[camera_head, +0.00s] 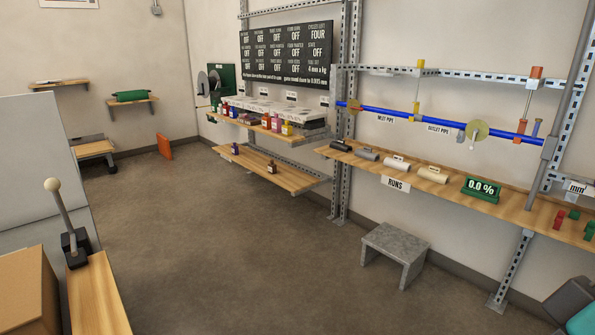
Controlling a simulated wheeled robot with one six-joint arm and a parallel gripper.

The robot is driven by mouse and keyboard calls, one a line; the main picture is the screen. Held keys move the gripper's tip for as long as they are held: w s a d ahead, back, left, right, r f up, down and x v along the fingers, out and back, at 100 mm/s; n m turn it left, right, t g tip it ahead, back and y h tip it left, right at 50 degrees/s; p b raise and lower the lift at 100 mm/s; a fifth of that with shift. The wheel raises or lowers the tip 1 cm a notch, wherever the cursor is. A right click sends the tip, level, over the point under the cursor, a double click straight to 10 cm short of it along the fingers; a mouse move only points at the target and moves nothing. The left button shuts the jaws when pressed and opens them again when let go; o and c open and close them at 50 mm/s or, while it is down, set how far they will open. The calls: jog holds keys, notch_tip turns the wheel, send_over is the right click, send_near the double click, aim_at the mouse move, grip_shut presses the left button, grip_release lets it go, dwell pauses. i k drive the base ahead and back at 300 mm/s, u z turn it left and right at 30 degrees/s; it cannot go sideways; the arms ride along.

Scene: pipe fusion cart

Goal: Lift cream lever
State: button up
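My gripper does not show in this view.
A cardboard box (25,290) and a pale panel (38,150) are beside the lever. A grey step stool (394,250) stands under the right wall shelf. A blue pipe (440,123) runs above that shelf. The middle floor is clear.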

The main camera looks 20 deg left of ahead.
aim_at(77, 258)
jog(key=u, duration=0.65)
jog(key=i, duration=0.95)
jog(key=u, duration=0.95)
